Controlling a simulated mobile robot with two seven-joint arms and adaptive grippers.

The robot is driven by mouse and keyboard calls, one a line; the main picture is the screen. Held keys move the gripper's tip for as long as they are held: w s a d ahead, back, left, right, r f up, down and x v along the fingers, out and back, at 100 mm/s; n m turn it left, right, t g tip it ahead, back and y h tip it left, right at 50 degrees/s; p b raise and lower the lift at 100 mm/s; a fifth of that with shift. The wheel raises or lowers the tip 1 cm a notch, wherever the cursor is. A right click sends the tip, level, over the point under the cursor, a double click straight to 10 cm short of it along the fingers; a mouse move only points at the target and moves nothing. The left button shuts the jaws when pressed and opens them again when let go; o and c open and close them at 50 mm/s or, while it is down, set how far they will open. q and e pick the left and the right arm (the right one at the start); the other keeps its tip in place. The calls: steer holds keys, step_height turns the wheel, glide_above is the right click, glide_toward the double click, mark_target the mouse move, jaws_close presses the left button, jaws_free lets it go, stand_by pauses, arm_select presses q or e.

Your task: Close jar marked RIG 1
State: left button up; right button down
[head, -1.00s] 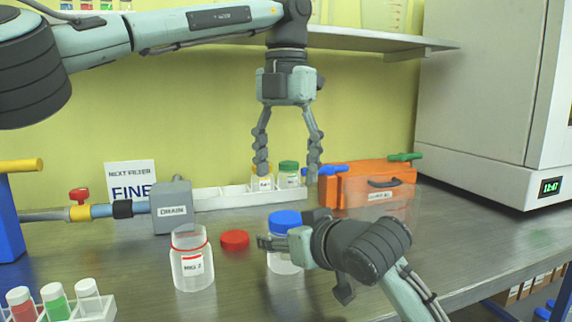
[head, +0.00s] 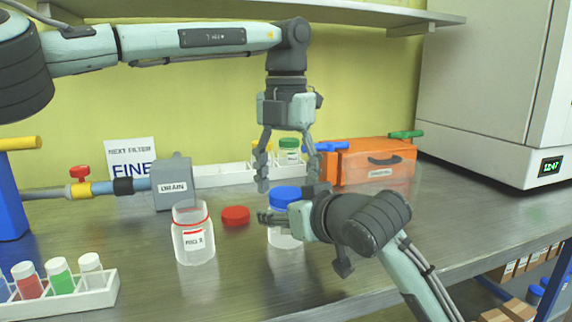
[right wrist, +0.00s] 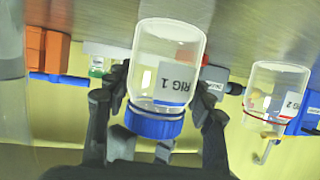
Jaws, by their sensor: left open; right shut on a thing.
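The RIG 1 jar (head: 287,240) is clear glass and stands on the bench, with a blue lid (head: 286,196) on its mouth. In the right wrist view the jar (right wrist: 170,60) appears upside down, its label readable and the blue lid (right wrist: 155,127) at its mouth. I cannot tell whether the lid is screwed tight. My right gripper (right wrist: 162,85) is shut on the jar, a finger on each side near the neck. My left gripper (head: 288,178) points down, open and empty, with its fingertips near the height of the lid in the picture; its exact distance is unclear.
A jar with a red ring, labelled RIG 2 (head: 193,240), stands open to the left, with a red lid (head: 236,215) lying beside it. A drain box (head: 173,184), a white rack (head: 222,175) and an orange case (head: 376,165) stand behind. A vial tray (head: 97,293) is front left.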

arm_select(q)
steer(key=shift+f, duration=0.2)
steer(key=c, duration=1.2)
steer(key=o, duration=1.3)
steer(key=shift+o, duration=0.2)
steer(key=shift+r, duration=0.1)
step_height(320, 180, up, 12)
